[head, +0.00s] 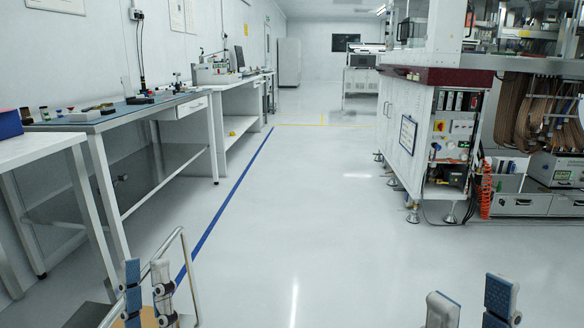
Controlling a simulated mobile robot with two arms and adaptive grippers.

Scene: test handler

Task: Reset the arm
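My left gripper (146,277) is at the lower left, its two blue-padded fingers pointing up with a narrow gap between them. Nothing shows held between the fingertips. My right gripper (471,292) is at the bottom right, its fingers also upright and set wider apart, with only bare floor seen between them. The lower parts of both grippers and most of both arms are cut off by the bottom edge.
A metal-framed cart (186,262) stands close around my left gripper. Workbenches (130,118) with small items line the left wall. A large test machine (405,125) stands at the right, with an orange coiled hose (486,190). The floor between (300,220) is clear, with a blue line.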

